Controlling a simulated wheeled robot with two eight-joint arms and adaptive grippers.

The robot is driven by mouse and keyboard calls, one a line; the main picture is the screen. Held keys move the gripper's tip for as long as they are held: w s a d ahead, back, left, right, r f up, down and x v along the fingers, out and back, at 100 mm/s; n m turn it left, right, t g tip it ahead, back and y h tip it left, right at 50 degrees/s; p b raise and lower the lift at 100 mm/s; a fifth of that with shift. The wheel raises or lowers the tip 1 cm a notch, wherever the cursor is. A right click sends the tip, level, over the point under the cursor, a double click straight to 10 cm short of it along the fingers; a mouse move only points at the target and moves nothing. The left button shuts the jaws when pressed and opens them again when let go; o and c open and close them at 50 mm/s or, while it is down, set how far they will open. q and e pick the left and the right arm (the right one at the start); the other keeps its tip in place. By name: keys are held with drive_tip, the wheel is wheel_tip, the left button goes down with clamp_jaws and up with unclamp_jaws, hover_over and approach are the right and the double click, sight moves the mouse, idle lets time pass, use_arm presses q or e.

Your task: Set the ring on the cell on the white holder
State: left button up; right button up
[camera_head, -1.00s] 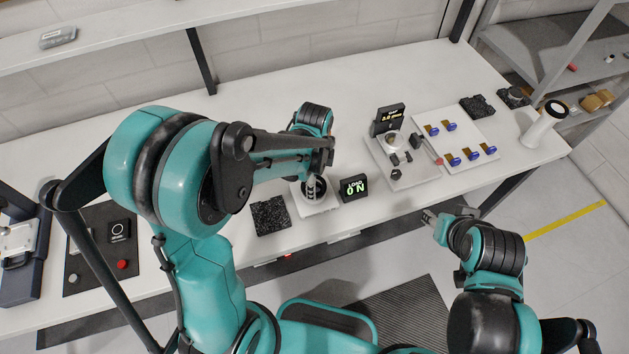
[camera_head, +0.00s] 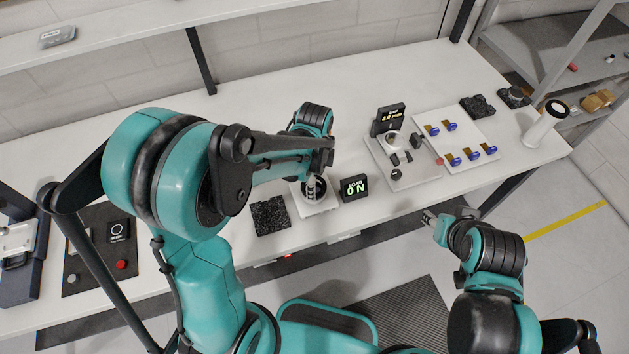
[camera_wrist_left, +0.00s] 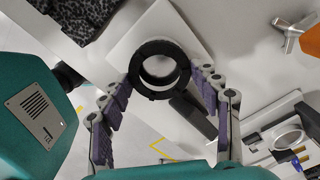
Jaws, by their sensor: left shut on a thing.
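The black ring (camera_wrist_left: 160,68) is between the purple-padded fingers of my left gripper (camera_wrist_left: 160,88) in the left wrist view. My left gripper (camera_head: 312,188) is shut on it and points down at the white holder (camera_head: 318,207). The ring shows as a dark band (camera_head: 320,184) in the head view, partly hidden by the fingers. The holder's white plate (camera_wrist_left: 128,45) lies below the ring in the wrist view. The cell is mostly hidden under the ring, and I cannot tell whether they touch. My right gripper (camera_head: 428,217) is empty, off the table's front edge; its opening is too small to judge.
A small display (camera_head: 354,187) reading 0 N stands just right of the holder. A black speckled pad (camera_head: 270,216) lies left of it. A gauge fixture (camera_head: 402,165) and a white board with blue-ended parts (camera_head: 470,125) are further right. A white cylinder (camera_head: 545,125) stands at the right end.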

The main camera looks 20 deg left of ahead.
use_arm(q)
drive_tip(key=shift+f+b, duration=0.65)
drive_tip(key=shift+f, duration=0.05)
drive_tip(key=o, duration=1.2)
wheel_tip(320, 180, up, 12)
drive_tip(key=shift+r, duration=0.1)
